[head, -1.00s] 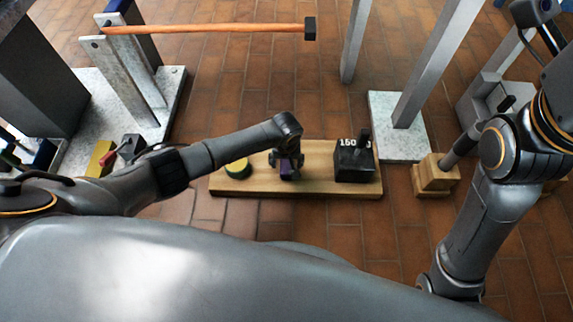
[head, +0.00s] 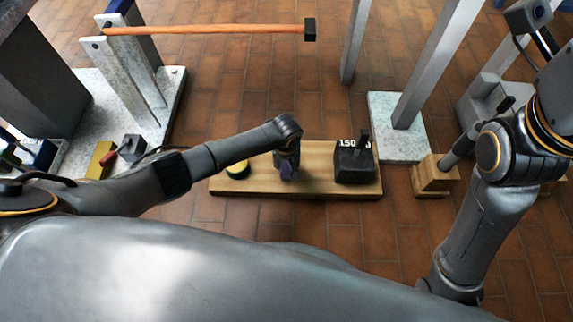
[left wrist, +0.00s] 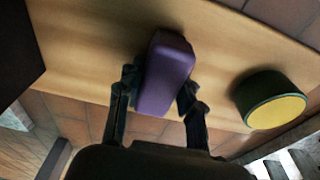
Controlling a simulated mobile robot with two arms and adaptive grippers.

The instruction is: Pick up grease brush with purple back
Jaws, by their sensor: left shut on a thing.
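The grease brush with the purple back (head: 286,172) is at the middle of a wooden board (head: 325,189). In the left wrist view, its purple back (left wrist: 167,77) lies between the two dark fingers. My left gripper (head: 287,160) comes from above and is shut on the brush. The left gripper also shows in the left wrist view (left wrist: 157,98), one finger on each side of the purple back. The brush's underside is hidden, and I cannot tell whether it is clear of the board. My right arm shows at the right, but its gripper is not in view.
A round green and yellow thing (head: 238,170) sits left of the brush on the board. A wooden block with a grey handle (head: 434,175) is further right. Grey posts stand behind, with tiled floor between.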

